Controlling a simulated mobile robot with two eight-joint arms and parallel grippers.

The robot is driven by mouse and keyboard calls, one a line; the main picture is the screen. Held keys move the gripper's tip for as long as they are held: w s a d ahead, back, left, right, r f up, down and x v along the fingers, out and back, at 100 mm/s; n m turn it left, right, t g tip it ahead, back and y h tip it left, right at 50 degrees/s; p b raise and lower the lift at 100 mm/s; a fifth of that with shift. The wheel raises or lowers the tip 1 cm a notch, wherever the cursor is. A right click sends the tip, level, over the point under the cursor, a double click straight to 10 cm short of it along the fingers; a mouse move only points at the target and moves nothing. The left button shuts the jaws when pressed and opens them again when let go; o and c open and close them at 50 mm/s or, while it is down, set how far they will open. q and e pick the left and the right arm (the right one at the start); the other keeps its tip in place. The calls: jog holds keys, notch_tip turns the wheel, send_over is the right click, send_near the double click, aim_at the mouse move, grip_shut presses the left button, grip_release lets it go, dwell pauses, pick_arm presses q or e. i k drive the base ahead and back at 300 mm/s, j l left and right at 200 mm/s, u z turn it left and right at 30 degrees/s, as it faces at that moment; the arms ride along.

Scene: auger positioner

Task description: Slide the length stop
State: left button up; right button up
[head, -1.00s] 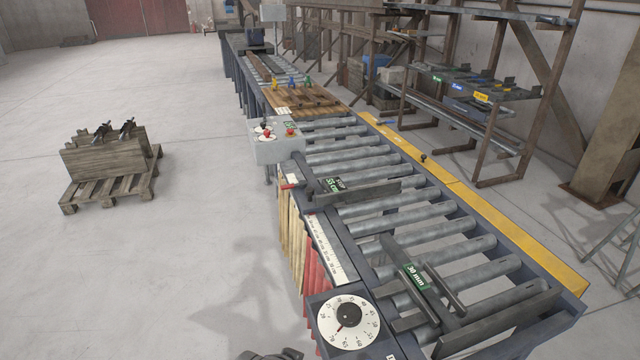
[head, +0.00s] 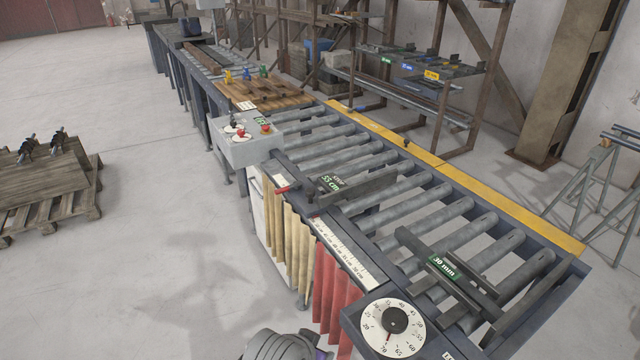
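The length stop (head: 366,192) is a dark flat plate standing across the roller conveyor, with a green label reading "STOP 55 cm" (head: 331,182) at its left end. A small red handle (head: 283,189) shows at the conveyor's left edge beside it. A white length scale (head: 345,253) runs along that edge toward me. Neither gripper shows. A dark grey rounded part of my own arm shows at the bottom edge, with no fingers visible.
A white dial (head: 393,343) sits at the near left corner. A dark bar with a green "30 mm" label (head: 444,266) lies on the near rollers. A grey control box (head: 247,140) stands beyond the stop. Red and cream curtain strips (head: 325,285) hang below the scale. Open floor lies left.

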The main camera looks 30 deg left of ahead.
aim_at(305, 199)
jog(key=j+z, duration=0.35)
jog(key=j, duration=0.15)
jog(key=j+z, duration=0.35)
jog(key=j+u, duration=0.25)
jog(key=i+j+u, duration=0.1)
jog(key=j+u, duration=0.15)
